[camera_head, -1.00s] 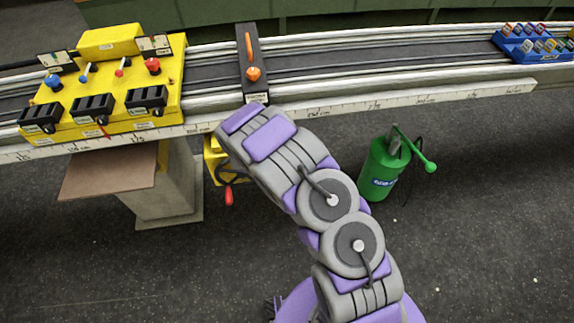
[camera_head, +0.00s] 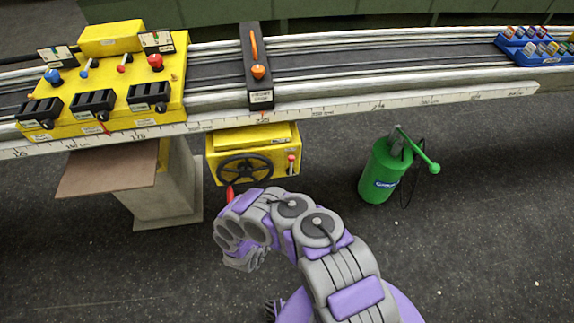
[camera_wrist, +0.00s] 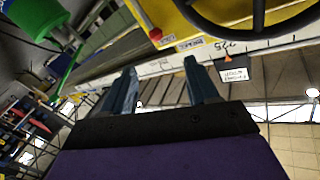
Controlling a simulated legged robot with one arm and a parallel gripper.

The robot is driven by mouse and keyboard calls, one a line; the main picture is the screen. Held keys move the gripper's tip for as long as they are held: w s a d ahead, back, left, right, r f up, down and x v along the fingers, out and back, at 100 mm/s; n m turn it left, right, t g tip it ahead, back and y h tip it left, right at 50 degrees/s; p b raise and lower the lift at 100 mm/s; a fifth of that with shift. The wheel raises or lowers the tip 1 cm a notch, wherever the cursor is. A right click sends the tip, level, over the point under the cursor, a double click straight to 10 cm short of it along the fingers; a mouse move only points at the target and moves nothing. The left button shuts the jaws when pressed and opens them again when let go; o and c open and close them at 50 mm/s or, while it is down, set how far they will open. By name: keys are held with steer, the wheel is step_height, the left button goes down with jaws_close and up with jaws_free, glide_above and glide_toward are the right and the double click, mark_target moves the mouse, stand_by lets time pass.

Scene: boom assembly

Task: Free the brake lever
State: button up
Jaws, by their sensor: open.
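A yellow box (camera_head: 255,147) hangs under the beam, with a black handwheel (camera_head: 245,169) and a short red-knobbed lever (camera_head: 291,161) at its right. I take this small lever to be the brake lever, but cannot read its labels surely. In the wrist view its red knob (camera_wrist: 156,34) shows beyond my gripper (camera_wrist: 160,66), beside two small labels. The two fingers are apart with nothing between them, and the knob is not touched. In the head view my arm's end is low in front of the box, and the fingertips cannot be made out.
A black unit (camera_head: 257,85) with an orange lever and a yellow control panel (camera_head: 120,75) sit on the rail beam. A green canister (camera_head: 384,172) stands on the floor at right. A brown board (camera_head: 108,170) juts out at left. The floor between box and canister is clear.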

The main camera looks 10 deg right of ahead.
mark_target(291, 166)
steer(key=b+x, duration=0.3)
steer(key=x, duration=1.4)
steer(key=shift+d, duration=0.45)
steer(key=shift+s+f, duration=0.1)
steer(key=shift+c, duration=0.2)
jaws_close()
